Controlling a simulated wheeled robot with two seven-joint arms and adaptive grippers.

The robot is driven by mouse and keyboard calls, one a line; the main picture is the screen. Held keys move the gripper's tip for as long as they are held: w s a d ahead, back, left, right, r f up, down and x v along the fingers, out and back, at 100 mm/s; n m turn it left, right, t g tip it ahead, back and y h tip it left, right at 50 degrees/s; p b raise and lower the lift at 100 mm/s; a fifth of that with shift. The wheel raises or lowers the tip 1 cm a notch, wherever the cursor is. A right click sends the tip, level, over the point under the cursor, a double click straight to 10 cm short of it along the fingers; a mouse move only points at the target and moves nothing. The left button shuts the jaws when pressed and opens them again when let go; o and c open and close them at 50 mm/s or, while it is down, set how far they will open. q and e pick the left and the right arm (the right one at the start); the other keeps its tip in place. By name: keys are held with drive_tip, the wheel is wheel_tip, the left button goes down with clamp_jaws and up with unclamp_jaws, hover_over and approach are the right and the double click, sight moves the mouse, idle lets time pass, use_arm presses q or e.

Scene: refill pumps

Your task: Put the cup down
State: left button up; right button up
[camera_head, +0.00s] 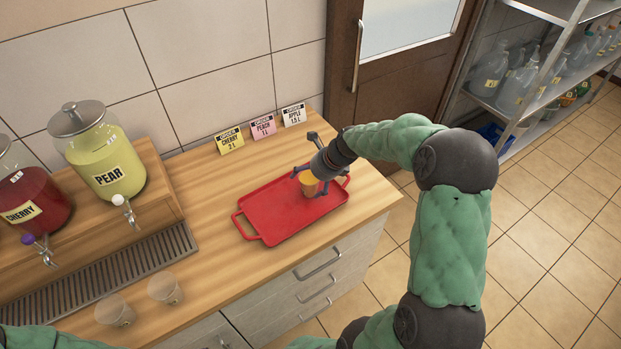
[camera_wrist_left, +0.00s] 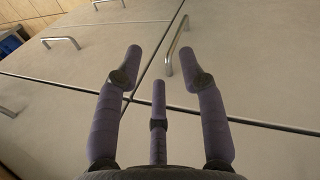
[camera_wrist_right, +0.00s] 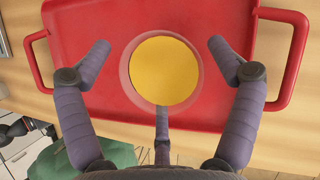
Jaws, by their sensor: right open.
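The cup (camera_head: 309,189) stands on the red tray (camera_head: 272,218), near its right end in the head view. In the right wrist view the cup (camera_wrist_right: 164,70) is seen from above, filled with a yellow-orange drink. My right gripper (camera_head: 319,184) is open around the cup. In the right wrist view its fingers (camera_wrist_right: 158,46) stand to the left and right of the cup, with a gap on each side. My left gripper (camera_wrist_left: 153,57) is open and empty in front of the cabinet drawers.
Two empty clear cups (camera_head: 165,289) stand at the counter's front left. Pear (camera_head: 104,160) and cherry (camera_head: 30,200) dispensers stand behind a drip grate (camera_head: 100,285). Order cards (camera_head: 263,127) stand behind the tray. The tray's left part is clear.

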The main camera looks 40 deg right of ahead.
drive_tip(key=shift+r, duration=0.1)
drive_tip(key=p+v, duration=0.3)
drive_tip(key=v, duration=0.9)
drive_tip(key=shift+r, duration=0.1)
